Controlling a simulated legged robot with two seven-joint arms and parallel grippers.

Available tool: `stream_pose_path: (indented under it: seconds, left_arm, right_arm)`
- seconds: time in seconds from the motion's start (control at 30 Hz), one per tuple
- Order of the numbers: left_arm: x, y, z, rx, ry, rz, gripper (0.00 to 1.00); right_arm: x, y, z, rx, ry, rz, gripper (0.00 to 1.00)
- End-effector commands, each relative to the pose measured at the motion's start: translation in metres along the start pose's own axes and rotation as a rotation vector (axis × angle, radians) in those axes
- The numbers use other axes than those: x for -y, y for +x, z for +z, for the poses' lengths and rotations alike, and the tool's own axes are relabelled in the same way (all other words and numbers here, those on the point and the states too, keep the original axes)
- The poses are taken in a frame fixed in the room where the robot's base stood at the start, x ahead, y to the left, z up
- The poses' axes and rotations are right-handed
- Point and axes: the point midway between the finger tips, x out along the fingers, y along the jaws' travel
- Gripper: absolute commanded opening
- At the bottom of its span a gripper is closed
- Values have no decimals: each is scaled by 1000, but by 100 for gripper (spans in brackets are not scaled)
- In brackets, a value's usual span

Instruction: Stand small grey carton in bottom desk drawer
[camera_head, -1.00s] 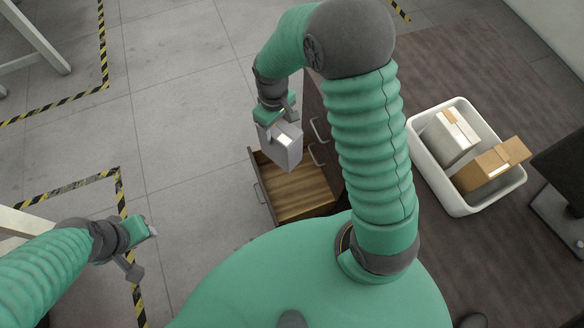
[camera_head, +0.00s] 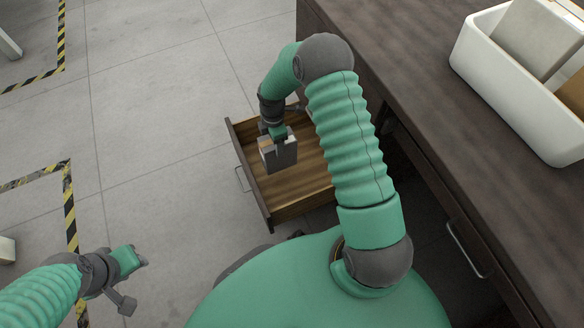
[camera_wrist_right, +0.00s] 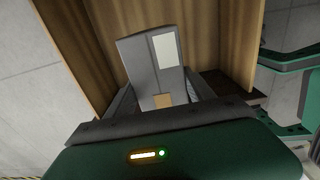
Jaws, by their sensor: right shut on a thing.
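The small grey carton (camera_head: 281,154) is held in my right gripper (camera_head: 279,138) at the open bottom desk drawer (camera_head: 303,184), over its left part. In the right wrist view the grey carton (camera_wrist_right: 151,62) sits between the fingers, with a white label and a tan patch on its face, and the wooden drawer inside (camera_wrist_right: 214,40) is around it. I cannot tell whether the carton touches the drawer floor. My left gripper (camera_head: 136,280) is open and empty over the floor at lower left.
The dark desk (camera_head: 425,100) runs along the right, with a closed drawer handle (camera_head: 466,250) on its front. A white bin (camera_head: 513,92) with cartons stands on the desk. Grey tiled floor left of the drawer is free, with yellow-black tape (camera_head: 69,205).

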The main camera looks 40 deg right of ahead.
Motion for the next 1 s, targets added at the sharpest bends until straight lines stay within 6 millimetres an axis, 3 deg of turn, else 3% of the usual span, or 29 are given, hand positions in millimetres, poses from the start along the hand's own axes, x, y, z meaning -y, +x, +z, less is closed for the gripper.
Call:
stream_pose_path:
  seconds: [0.13,0.4,0.77,0.8,0.93,1.0]
  left_arm:
    - [0,26,6,0,-1,0,36]
    - [0,54,13,0,0,0,36]
    - [0,54,13,0,0,0,36]
    - [0,54,13,0,0,0,36]
    - [0,54,13,0,0,0,36]
    - [0,54,13,0,0,0,36]
  right_arm:
    - [1,42,2,-3,2,-5,1]
    - [1,88,2,-2,2,-3,1]
    - [1,93,2,-2,3,-3,0]
    - [1,93,2,-2,3,-3,65]
    - [1,93,3,-2,4,-3,82]
    - [1,93,2,-2,4,-3,83]
